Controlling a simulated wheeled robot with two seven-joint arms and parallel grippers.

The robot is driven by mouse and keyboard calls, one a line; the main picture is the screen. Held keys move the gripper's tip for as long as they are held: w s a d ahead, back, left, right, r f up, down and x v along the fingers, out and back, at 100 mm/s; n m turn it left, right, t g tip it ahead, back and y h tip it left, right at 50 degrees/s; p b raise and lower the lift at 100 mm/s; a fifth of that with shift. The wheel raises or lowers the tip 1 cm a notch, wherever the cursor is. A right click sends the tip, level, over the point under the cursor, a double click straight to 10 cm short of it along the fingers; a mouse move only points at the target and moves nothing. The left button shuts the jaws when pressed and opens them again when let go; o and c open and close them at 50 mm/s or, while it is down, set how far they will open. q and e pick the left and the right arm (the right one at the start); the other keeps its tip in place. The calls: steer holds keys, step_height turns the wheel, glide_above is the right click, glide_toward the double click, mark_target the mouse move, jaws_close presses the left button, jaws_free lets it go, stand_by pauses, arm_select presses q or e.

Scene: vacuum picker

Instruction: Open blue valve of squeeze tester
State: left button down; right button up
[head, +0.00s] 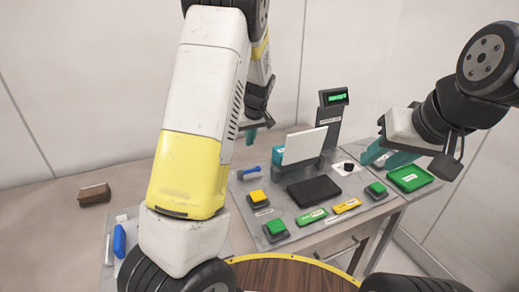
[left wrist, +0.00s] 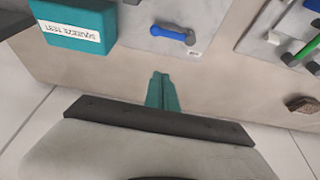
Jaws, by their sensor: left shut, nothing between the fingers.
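The blue valve (head: 248,172) is a small blue handle on the left part of the grey tester panel. In the left wrist view the blue valve (left wrist: 172,34) lies flat, with a grey round end, beside the teal box (left wrist: 72,27) labelled "squeeze test". My left gripper (head: 251,134) is behind the panel's far left side, apart from the valve. Its teal fingers (left wrist: 162,92) are shut and empty, below the valve in the left wrist view. My right gripper (head: 382,158) has its teal fingers apart, over the panel's right end, touching nothing I can make out.
A white plate (head: 304,146) and a display post (head: 333,110) stand on the panel. Green and yellow buttons (head: 258,197) line it. A green tray (head: 410,178) is at right, a brown block (head: 94,194) at left. My left arm covers much of the left bench.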

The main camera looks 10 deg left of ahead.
mark_target(249, 172)
arm_select(q)
steer(key=shift+w+f, duration=0.1)
steer(key=shift+w, duration=0.05)
steer(key=x, duration=1)
steer(key=shift+f, duration=0.1)
steer(key=s, duration=0.1)
steer(key=s+d, duration=0.1)
steer(key=shift+s+d, duration=0.25)
steer(key=shift+d, duration=0.05)
steer(key=shift+s+d+f, duration=0.15)
steer(key=shift+s+d, duration=0.15)
steer(key=shift+s, duration=0.2)
